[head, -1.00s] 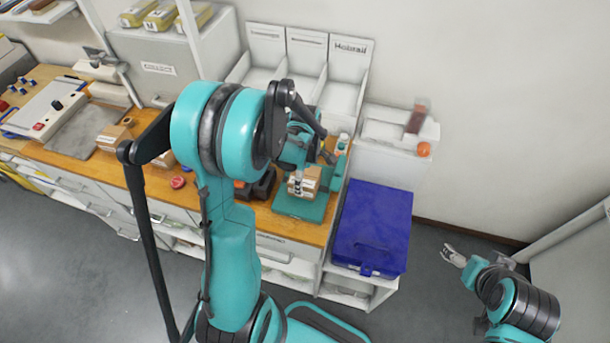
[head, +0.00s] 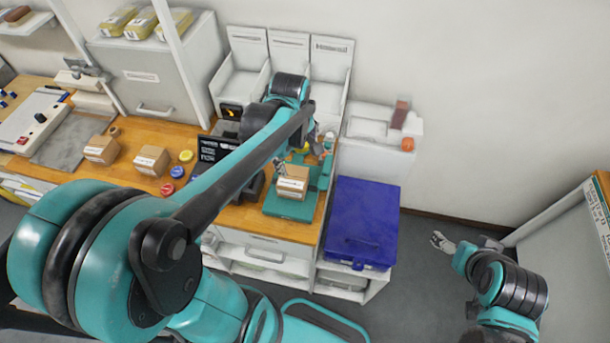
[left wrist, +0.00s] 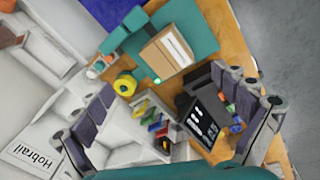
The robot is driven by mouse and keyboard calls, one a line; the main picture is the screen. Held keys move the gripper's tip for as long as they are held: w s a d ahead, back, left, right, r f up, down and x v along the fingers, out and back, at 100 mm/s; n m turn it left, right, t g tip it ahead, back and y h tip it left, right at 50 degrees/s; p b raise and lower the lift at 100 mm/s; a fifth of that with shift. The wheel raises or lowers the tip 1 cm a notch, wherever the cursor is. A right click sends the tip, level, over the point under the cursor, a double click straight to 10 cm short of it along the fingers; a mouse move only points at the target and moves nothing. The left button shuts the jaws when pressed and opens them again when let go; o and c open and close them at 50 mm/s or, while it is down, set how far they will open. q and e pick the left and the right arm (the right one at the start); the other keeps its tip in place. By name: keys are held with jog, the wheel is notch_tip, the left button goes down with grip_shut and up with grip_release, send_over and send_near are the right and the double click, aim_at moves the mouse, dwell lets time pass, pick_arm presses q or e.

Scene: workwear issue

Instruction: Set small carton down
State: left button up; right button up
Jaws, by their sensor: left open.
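A small brown carton (head: 292,183) with a white label rests on the teal platform (head: 290,208) near the right end of the wooden bench. It also shows in the left wrist view (left wrist: 168,53), on the teal surface (left wrist: 196,22). My left gripper (head: 297,154) is just behind the carton in the head view, partly hidden by my forearm. In the left wrist view its fingers (left wrist: 165,88) are wide apart, with nothing held and the carton beyond them. My right gripper (head: 440,241) is far to the right, away from the bench, too small to judge its jaws.
Two more cartons (head: 101,150) (head: 151,160) stand on the bench to the left, near red and yellow discs (head: 177,172). White bins (head: 331,78) stand behind. A blue case (head: 365,215) is to the right.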

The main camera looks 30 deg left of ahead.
pick_arm(q)
jog(key=s+d+r+m+t, duration=0.3)
jog(key=s+d+m+t, duration=0.2)
jog(key=m, duration=1)
jog(key=s+d, duration=0.2)
jog(key=s, duration=0.2)
jog(key=shift+d+r, duration=0.15)
jog(key=shift+d, duration=0.1)
jog(key=shift+w, duration=0.1)
